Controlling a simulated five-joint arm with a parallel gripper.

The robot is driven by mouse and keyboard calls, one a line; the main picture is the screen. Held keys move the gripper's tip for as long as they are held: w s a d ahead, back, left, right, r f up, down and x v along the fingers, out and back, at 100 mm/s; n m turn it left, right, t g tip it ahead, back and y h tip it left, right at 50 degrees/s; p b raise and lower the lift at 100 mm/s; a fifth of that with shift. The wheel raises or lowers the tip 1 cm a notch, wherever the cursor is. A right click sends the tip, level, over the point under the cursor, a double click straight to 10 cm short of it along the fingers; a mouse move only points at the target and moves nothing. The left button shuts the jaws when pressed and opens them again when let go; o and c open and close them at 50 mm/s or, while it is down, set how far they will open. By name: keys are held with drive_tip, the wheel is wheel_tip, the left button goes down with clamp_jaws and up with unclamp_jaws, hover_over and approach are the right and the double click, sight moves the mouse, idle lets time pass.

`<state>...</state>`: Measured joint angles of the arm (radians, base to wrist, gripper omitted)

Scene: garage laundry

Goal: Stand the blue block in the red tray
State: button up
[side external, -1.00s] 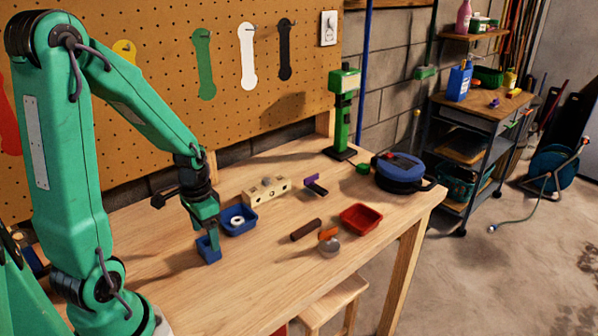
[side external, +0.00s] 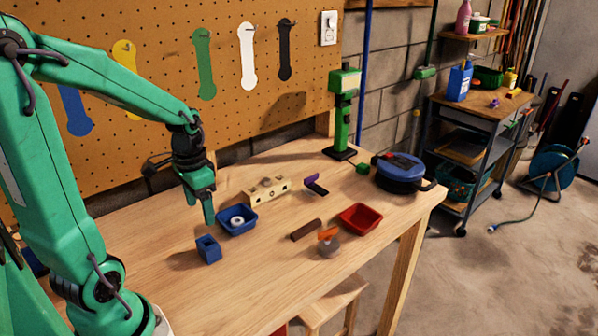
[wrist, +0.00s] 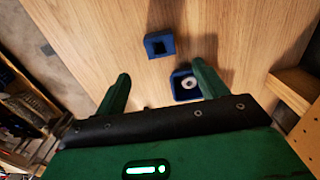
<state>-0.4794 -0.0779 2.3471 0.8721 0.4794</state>
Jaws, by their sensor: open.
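The blue block (side external: 209,250) stands on the bare tabletop left of the small blue tray, with a dark opening in its top. It also shows in the wrist view (wrist: 160,43), ahead of the fingers. My gripper (side external: 203,207) is raised above and just behind the block, apart from it. The red tray (side external: 361,217) sits farther right on the table and looks empty. It is not seen in the wrist view.
A blue tray (side external: 238,231) holding a white ring lies between block and red tray. A brown bar (side external: 306,230), an orange item (side external: 328,233) and a grey round item (side external: 328,248) lie left of the red tray. A holed wooden block (side external: 267,191) is behind. The front left tabletop is clear.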

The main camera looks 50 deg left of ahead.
drive_tip(key=shift+d, duration=0.1)
idle(0.3)
drive_tip(key=s+d+r+t, duration=0.2)
drive_tip(key=d+r+t, duration=0.3)
drive_tip(key=d+r, duration=0.6)
drive_tip(key=shift+d, duration=0.65)
drive_tip(key=shift+s+d+r+t, duration=0.25)
drive_tip(key=shift+s+t, duration=0.05)
drive_tip(key=shift+c, duration=0.2)
drive_tip(key=shift+c, duration=0.9)
drive_tip(key=shift+a, duration=0.1)
